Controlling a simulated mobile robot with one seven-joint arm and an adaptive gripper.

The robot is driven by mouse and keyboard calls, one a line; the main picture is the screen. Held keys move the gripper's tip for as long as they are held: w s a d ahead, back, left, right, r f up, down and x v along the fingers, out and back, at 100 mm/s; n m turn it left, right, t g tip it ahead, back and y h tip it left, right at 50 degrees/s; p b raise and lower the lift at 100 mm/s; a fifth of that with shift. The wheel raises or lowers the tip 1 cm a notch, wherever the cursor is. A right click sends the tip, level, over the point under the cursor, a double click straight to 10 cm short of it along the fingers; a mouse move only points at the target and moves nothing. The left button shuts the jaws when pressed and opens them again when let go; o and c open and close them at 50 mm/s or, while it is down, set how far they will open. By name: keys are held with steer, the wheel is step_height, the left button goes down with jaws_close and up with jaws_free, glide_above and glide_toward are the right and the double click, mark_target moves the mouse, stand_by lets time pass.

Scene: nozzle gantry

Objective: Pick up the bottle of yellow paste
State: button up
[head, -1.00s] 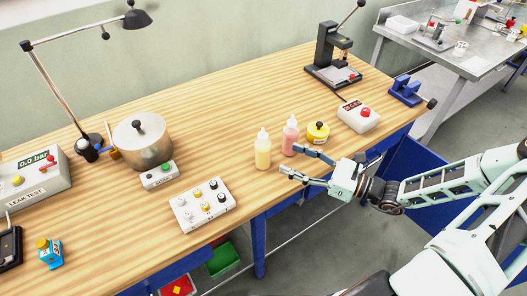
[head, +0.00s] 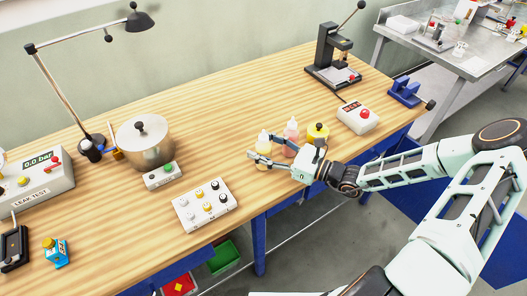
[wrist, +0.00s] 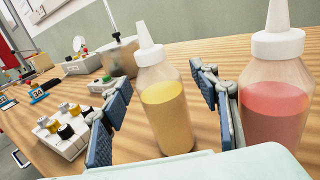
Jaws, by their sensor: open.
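The bottle of yellow paste (head: 263,142) stands upright on the wooden bench, clear with a white nozzle cap. In the wrist view the yellow bottle (wrist: 167,110) stands between the two blue-padded fingers of my gripper (wrist: 160,115), which are apart. In the head view my gripper (head: 264,152) is at the bottle, and its near finger hides the lower part. The bottle of pink paste (head: 291,131) stands just right and behind, and shows large in the wrist view (wrist: 277,95) beside the right finger.
A yellow tub (head: 317,134) and a box with a red button (head: 357,116) stand to the right. A white box with several knobs (head: 205,206) and a metal pot (head: 146,145) are to the left. The bench front edge is near my arm.

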steer(key=c, duration=1.5)
steer(key=shift+o, duration=0.2)
steer(key=shift+r, duration=0.15)
